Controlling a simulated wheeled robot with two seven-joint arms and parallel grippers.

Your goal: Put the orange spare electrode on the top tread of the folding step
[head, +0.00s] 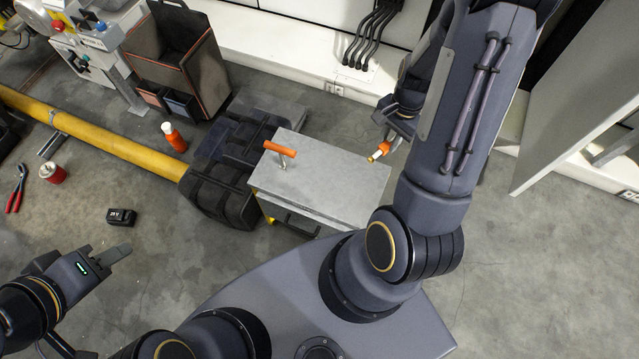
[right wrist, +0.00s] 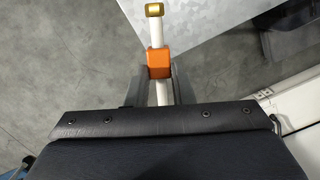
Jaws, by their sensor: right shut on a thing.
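The spare electrode (head: 384,148) is a white rod with an orange block and a brass-coloured tip. My right gripper (head: 393,138) is shut on it, near the right edge of the folding step. In the right wrist view, the electrode (right wrist: 159,64) sits between the fingers (right wrist: 160,88), with its tip pointing away from the wrist. The folding step's grey top tread (head: 325,180) lies at centre; the tip is close to its edge, and I cannot tell the height between. My left gripper (head: 122,254) is at lower left, away from the step, seen side-on; its opening is unclear.
An orange-handled tool with a metal stem (head: 280,149) is on the tread's left part. Black cases (head: 222,190) stand left of the step. A yellow pipe (head: 110,148), an orange bottle (head: 173,137) and a black battery (head: 121,216) are further left. A pale panel (head: 575,100) stands at right.

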